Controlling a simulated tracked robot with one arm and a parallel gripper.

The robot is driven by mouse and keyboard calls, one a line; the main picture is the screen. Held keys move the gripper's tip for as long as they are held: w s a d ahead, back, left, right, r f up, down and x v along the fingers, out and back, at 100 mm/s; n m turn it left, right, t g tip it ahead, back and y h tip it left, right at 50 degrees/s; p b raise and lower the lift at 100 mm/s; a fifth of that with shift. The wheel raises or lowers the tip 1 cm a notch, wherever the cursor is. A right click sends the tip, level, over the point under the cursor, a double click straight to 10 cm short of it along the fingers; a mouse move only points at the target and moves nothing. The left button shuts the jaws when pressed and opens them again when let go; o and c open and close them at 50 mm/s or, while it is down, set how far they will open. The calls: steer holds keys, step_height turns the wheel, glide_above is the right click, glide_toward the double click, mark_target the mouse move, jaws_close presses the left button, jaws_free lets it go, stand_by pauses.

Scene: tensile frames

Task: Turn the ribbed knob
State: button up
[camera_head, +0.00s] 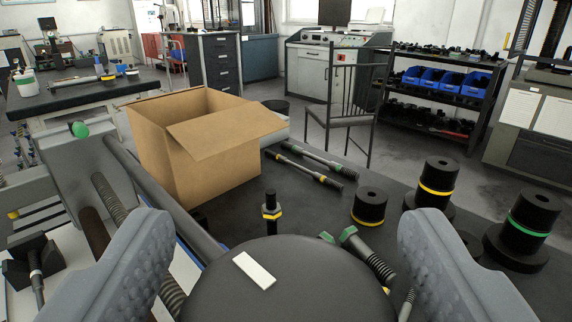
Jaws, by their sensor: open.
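A large dark round knob (290,290) with a white bar mark on its top fills the bottom middle of the view. Its lower part is cut off by the frame edge, and I cannot make out ribs on its side. My gripper (283,228) is open, with one grey padded finger to the left of the knob and one to the right. Nothing is held.
Beyond the knob is a dark table (330,215) with an open cardboard box (210,150), rods (310,160), a yellow-banded bolt (271,212) and several black cylinders (436,185). A grey machine bar (165,200) and threaded rod stand at left. A chair (345,105) and shelves stand behind.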

steer(key=shift+w+d, duration=0.1)
steer(key=shift+w, duration=0.7)
steer(key=shift+c, duration=0.3)
steer(key=c, duration=0.9)
steer(key=shift+a, duration=0.2)
steer(key=shift+d, duration=0.1)
steer(key=shift+f+h+b, duration=0.1)
steer(key=shift+h+b, duration=0.2)
steer(key=shift+b, duration=0.15)
steer(key=shift+m+h+b, duration=0.4)
steer(key=shift+b, duration=0.45)
